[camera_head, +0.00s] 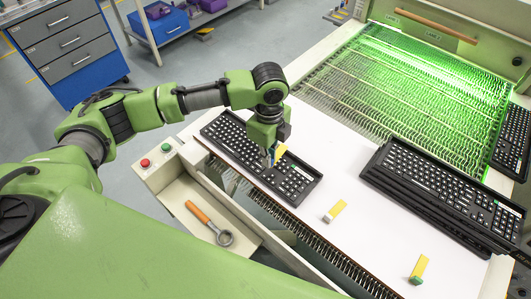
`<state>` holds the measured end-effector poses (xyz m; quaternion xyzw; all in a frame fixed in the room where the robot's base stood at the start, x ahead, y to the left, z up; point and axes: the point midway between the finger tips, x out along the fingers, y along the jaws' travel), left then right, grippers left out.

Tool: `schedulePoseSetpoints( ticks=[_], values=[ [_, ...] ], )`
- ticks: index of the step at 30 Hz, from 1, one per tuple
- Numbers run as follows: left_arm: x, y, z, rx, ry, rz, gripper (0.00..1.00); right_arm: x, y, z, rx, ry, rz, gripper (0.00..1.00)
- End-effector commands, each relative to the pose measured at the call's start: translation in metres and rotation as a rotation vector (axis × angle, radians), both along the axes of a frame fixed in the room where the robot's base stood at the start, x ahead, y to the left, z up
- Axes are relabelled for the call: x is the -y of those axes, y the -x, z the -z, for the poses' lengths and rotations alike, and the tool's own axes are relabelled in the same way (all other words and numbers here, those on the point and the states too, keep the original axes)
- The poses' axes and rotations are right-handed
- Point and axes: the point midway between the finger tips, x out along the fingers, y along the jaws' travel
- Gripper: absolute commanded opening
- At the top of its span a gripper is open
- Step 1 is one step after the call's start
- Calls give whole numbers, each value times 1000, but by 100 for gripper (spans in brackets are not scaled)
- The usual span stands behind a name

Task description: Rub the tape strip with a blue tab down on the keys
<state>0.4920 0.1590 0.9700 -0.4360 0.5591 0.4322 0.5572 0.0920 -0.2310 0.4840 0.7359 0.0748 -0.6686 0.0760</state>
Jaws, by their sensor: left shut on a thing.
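My left gripper (272,160) points down over the near black keyboard (297,182) on the white table. It is shut on the tape strip with a blue tab. A yellow part of this strip (281,150) shows beside the fingers, and a bit of blue shows between them. The strip is low over the keys; I cannot tell whether it touches them. The gripper hides part of the keyboard. My right gripper is not in view.
A yellow strip with a pale tab (335,211) and one with a green tab (419,270) lie on the white table (360,245). Stacked keyboards (440,190) stand right. A green-lit mesh bed (410,85) lies behind. An orange-handled tool (208,221) lies in a side tray.

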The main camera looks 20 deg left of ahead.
Motion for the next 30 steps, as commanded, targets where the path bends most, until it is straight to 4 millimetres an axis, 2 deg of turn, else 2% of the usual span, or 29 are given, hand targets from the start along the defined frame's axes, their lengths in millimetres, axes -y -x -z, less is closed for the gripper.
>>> schedulePoseSetpoints(
  ticks=[4,10,27,30],
  values=[
    [0,-2,5,-2,-5,87,0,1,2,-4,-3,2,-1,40],
    [0,-3,11,-2,-7,112,0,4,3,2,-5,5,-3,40],
    [0,-3,52,0,-6,110,0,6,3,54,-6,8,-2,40],
    [0,-2,57,-4,-7,109,0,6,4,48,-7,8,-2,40]
  ],
)
